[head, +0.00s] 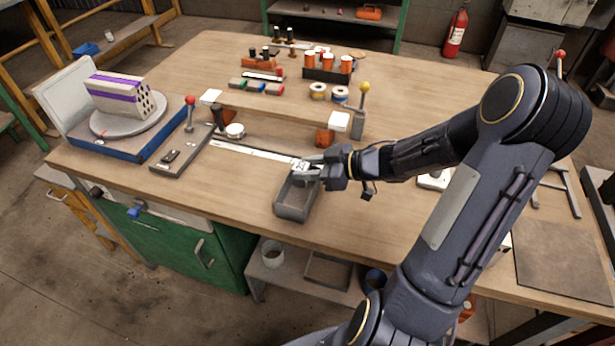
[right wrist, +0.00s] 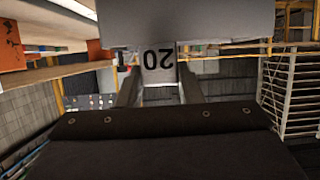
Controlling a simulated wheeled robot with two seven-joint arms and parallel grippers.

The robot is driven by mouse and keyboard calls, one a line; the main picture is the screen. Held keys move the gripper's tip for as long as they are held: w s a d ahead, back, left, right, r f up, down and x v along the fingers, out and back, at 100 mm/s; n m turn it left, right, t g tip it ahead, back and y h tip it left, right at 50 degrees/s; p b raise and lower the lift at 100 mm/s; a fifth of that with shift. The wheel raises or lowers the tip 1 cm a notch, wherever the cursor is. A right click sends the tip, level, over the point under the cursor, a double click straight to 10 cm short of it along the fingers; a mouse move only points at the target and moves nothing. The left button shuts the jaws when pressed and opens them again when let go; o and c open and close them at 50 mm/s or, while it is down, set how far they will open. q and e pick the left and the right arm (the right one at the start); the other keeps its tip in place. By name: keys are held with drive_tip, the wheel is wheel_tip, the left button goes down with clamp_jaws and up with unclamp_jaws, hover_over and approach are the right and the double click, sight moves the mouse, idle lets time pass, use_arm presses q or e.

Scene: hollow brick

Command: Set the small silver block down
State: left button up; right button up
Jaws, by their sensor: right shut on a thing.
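My right gripper (head: 308,169) is shut on the small silver block (head: 301,165), at the far end of the grey open-topped tray (head: 293,213) on the workbench. In the right wrist view the silver block (right wrist: 159,66) shows an upside-down "20" between the two fingers of my right gripper (right wrist: 160,88). The fingers partly cover the block in the head view, and I cannot tell whether it touches anything below. My left gripper is in neither view.
A steel ruler-like strip (head: 250,153) lies left of the gripper. A lever fixture (head: 183,150) and a turntable with a brick (head: 122,95) stand further left. A raised shelf (head: 270,112) runs behind. Bare wood (head: 385,215) lies right of the tray.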

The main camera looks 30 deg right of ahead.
sight(308, 193)
wheel_tip(308, 193, down, 3)
drive_tip(key=shift+r, duration=0.1)
drive_tip(key=shift+f+b, duration=0.4)
drive_tip(key=shift+f, duration=0.1)
drive_tip(key=o, duration=0.8)
drive_tip(key=shift+s, duration=0.1)
drive_tip(key=shift+o, duration=0.5)
drive_tip(key=shift+f, duration=0.15)
